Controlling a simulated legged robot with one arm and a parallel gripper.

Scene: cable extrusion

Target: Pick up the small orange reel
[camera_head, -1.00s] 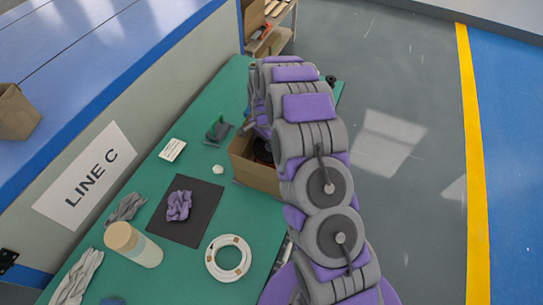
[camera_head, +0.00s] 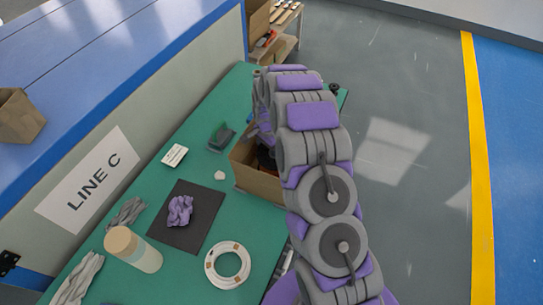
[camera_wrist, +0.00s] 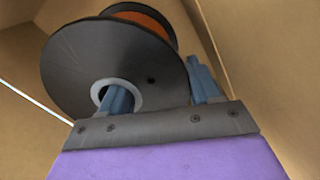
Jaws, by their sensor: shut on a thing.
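The small orange reel (camera_wrist: 150,18) fills the upper left of the wrist view. It has dark round flanges, a pale hub ring and orange winding between the flanges. My gripper (camera_wrist: 160,90) is shut on it: one blue-grey finger goes into the hub hole, the other lies beside the flange's right edge. Brown cardboard walls surround the reel. In the head view, a dark part of the reel (camera_head: 266,159) shows inside the open cardboard box (camera_head: 262,185); my arm hides the rest and the gripper.
The box stands on a green table (camera_head: 205,165). Grey floor is free at right.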

